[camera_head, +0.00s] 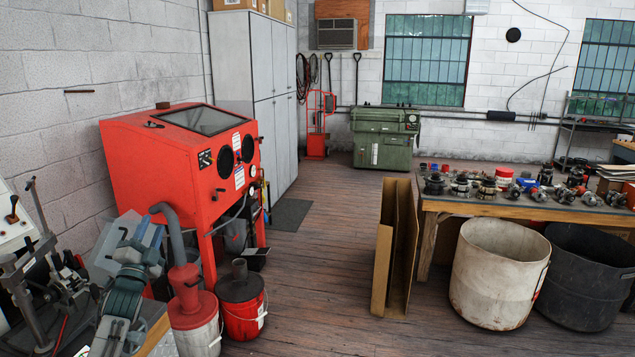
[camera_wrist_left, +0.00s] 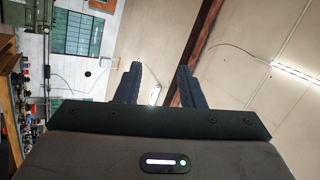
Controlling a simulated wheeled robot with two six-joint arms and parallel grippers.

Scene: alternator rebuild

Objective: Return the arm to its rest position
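My left gripper (camera_wrist_left: 160,82) shows in the left wrist view. Its two dark fingers stand apart, with nothing between them. Behind them I see the ceiling, a brown beam and part of the white wall with windows, turned on its side. It touches nothing that I can see. I cannot clearly make out this gripper in the head view. My right gripper is in neither view.
A red blasting cabinet (camera_head: 160,165) stands at left, with red buckets (camera_head: 243,305) before it. At right are a workbench (camera_head: 480,207) with several alternator parts, a pale bin (camera_head: 495,275), a black bin (camera_head: 580,290) and cardboard (camera_head: 385,265). The middle floor (camera_head: 320,250) is clear.

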